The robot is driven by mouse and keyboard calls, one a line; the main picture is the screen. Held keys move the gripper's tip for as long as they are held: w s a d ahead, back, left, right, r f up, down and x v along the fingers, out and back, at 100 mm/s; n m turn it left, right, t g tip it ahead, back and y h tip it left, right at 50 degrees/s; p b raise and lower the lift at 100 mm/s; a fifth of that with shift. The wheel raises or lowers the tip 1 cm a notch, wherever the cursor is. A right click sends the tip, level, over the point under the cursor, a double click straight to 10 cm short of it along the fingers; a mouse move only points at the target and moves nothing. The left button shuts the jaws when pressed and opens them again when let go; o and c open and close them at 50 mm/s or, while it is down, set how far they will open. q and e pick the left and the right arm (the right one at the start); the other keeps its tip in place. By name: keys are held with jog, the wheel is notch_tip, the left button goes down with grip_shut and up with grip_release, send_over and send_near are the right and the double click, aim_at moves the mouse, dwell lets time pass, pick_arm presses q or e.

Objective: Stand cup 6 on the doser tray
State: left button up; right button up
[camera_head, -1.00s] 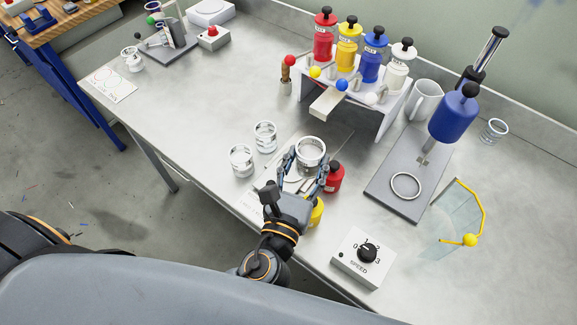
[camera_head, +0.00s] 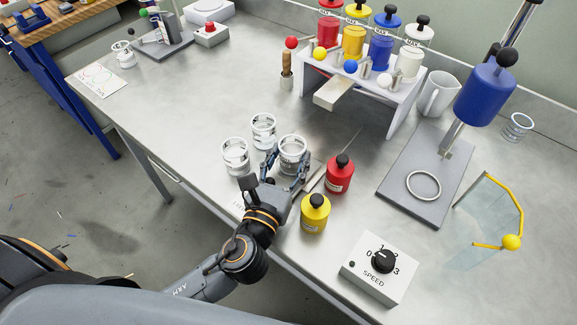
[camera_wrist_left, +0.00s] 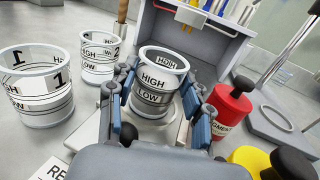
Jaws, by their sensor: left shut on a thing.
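My left gripper (camera_head: 284,163) is shut on a clear cup (camera_head: 293,150) marked HIGH and LOW. The held cup is upright, and in the left wrist view (camera_wrist_left: 158,90) its number is hidden. A pale round plate (camera_wrist_left: 150,130) shows beneath it; I cannot tell whether they touch. Cup 1 (camera_wrist_left: 35,90) and cup 2 (camera_wrist_left: 98,58) stand to its left, also in the head view (camera_head: 235,157) (camera_head: 263,132). The white doser stand (camera_head: 388,100) with coloured bottles is behind, a pale ledge (camera_head: 333,94) jutting from its front. My right gripper is not in view.
A red bottle (camera_head: 339,177) and a yellow bottle (camera_head: 314,215) stand close right of my left gripper. Right are a speed dial box (camera_head: 376,272), a grey press base (camera_head: 400,200) and a yellow-edged clear guard (camera_head: 490,215). The table's left middle is clear.

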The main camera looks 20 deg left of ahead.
pick_arm(q)
jog(key=o, duration=1.1)
jog(key=shift+f, duration=0.1)
jog(key=shift+c, duration=0.2)
